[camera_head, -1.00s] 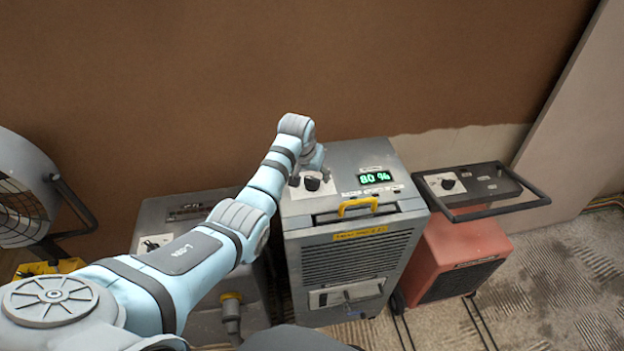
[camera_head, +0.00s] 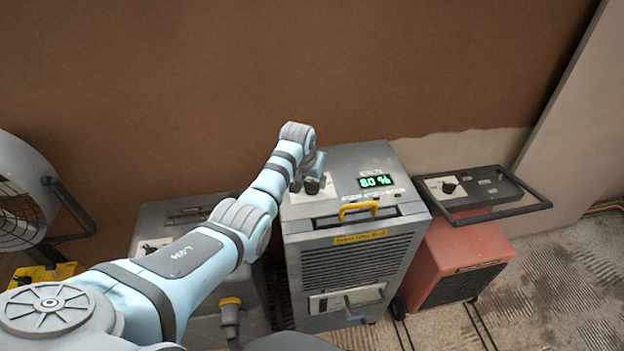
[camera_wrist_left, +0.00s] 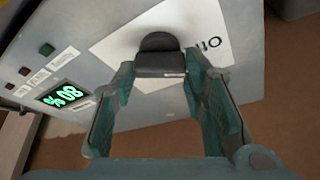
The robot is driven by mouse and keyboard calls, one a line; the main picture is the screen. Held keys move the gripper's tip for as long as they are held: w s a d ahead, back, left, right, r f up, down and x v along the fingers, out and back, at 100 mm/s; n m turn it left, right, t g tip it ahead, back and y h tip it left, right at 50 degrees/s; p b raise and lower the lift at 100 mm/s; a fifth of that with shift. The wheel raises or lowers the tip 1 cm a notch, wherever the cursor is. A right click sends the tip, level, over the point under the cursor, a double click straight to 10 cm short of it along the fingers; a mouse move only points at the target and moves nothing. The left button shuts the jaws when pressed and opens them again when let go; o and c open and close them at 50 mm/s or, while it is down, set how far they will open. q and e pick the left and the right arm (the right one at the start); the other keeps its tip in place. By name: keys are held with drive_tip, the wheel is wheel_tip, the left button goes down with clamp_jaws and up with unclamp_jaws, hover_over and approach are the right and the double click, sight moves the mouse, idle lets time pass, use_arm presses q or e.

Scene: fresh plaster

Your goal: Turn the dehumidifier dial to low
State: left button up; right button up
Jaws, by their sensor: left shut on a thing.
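The grey dehumidifier (camera_head: 352,260) stands in the middle of the head view, with a green display (camera_head: 375,181) reading 80 %. Its black dial (camera_head: 312,187) sits on a white label plate at the top left of its top panel. My left gripper (camera_head: 314,172) reaches down to the dial from above. In the left wrist view my left gripper (camera_wrist_left: 158,72) has its fingers on either side of the dial (camera_wrist_left: 160,45) and is shut on it. The label's print is partly hidden, and I cannot read the dial's setting. My right gripper is not in view.
A red machine (camera_head: 460,260) with its own knob and a black bar handle stands to the right. Another grey machine (camera_head: 175,222) stands to the left, under my left arm. A fan (camera_head: 25,195) is at the far left. A brown wall is close behind.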

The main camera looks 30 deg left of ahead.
use_arm(q)
drive_tip(key=shift+m, duration=0.3)
drive_tip(key=shift+m+h+p, duration=0.35)
drive_tip(key=shift+m+h, duration=0.15)
drive_tip(key=shift+m, duration=0.5)
drive_tip(key=shift+a+m, duration=0.1)
drive_tip(key=shift+m, duration=0.3)
drive_tip(key=shift+f+m+h+b, duration=0.15)
drive_tip(key=shift+m+h+b, duration=0.4)
drive_tip(key=shift+m, duration=0.35)
drive_tip(key=m+h+b, duration=0.1)
drive_tip(key=m+b, duration=0.2)
drive_tip(key=b, duration=0.2)
drive_tip(key=m+g+b, duration=0.1)
drive_tip(key=m+b, duration=0.1)
drive_tip(key=b, duration=0.2)
drive_tip(key=shift+f+m+h+b, duration=0.15)
drive_tip(key=shift+m+h+b, duration=0.2)
drive_tip(key=shift+m, duration=0.05)
drive_tip(key=shift+m+g+b, duration=0.3)
drive_tip(key=shift+m+b, duration=0.1)
drive_tip(key=shift+b, duration=0.3)
drive_tip(key=shift+r, duration=0.25)
